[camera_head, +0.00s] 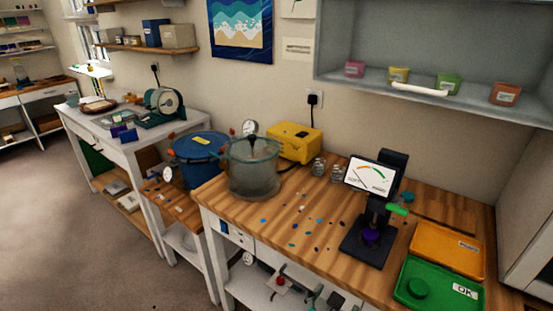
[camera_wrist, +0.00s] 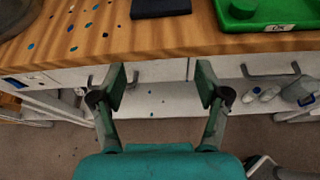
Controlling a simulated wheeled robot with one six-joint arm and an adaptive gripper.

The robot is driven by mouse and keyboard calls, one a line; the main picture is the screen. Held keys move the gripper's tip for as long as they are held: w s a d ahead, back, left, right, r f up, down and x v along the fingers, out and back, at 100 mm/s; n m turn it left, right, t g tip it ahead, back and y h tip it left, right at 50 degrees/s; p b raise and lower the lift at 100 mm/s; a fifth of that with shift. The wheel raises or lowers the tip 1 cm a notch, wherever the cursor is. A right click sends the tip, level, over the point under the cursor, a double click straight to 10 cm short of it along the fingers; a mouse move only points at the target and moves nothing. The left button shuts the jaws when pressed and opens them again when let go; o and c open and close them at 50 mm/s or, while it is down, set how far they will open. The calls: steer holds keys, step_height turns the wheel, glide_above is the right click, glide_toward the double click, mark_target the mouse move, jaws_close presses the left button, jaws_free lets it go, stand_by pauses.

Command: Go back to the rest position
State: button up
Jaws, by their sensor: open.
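My gripper (camera_wrist: 160,90) shows in the wrist view with its two fingers spread wide apart. It is open, with nothing between the fingers. It points towards the front edge of the wooden workbench (camera_wrist: 115,40), with white drawer fronts (camera_wrist: 155,72) behind the fingertips. My gripper does not show in the head view.
A green OK tray (camera_head: 455,297) holds a green disc (camera_head: 418,288); an orange tray (camera_head: 445,248) lies behind. A pot (camera_head: 252,170) stands left. Floor (camera_head: 70,240) is clear at left.

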steer(key=s+d+f+m+t+y, duration=0.1)
steer(key=s+d+f+m+y, duration=0.15)
steer(key=s+f+m, duration=0.4)
steer(key=s+d+f+m+y, duration=0.2)
steer(key=s+f+m+y, duration=0.2)
steer(key=s+f, duration=0.4)
steer(key=s+d+r+m+t, duration=0.1)
steer(key=s+r+m, duration=0.2)
steer(key=s+m, duration=0.6)
steer(key=s+r+m+t, duration=0.1)
steer(key=s+r+m, duration=0.3)
steer(key=s+m, duration=0.4)
steer(key=shift+s+d+r+m+y, duration=0.25)
steer(key=shift+s+d+m+y, duration=0.15)
steer(key=shift+s, duration=0.8)
